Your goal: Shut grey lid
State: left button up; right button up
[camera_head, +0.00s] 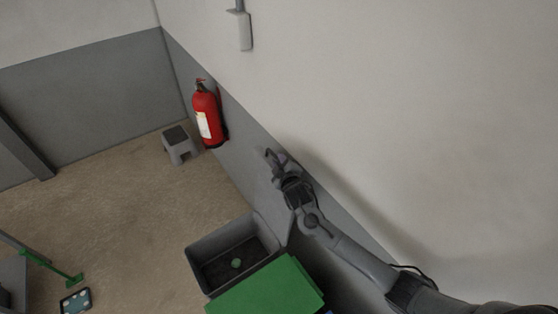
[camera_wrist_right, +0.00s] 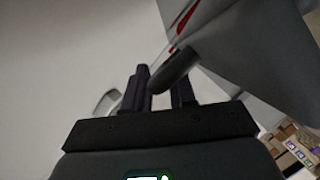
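A grey bin (camera_head: 193,259) stands open on the floor by the wall, with a small green item inside. Its grey lid (camera_head: 268,205) is raised at the wall side, partly hidden by my right arm. My right gripper (camera_head: 271,157) is near the lid's upper part, by the wall. In the right wrist view its two dark fingers (camera_wrist_right: 163,92) stand apart with a gap. A dark rounded piece (camera_wrist_right: 177,67) lies just beyond them, beside a large grey panel; I cannot tell whether they touch. My left gripper is not in view.
A green-lidded bin (camera_head: 268,290) stands right next to the grey one. A red fire extinguisher (camera_head: 208,117) hangs on the wall, with a grey step stool (camera_head: 179,146) near it. A scale-like device (camera_head: 76,301) is at lower left.

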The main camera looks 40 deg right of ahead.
jog(key=shift+w+d+f, duration=0.15)
jog(key=shift+w+d, duration=0.1)
jog(key=shift+w, duration=0.25)
grip_shut()
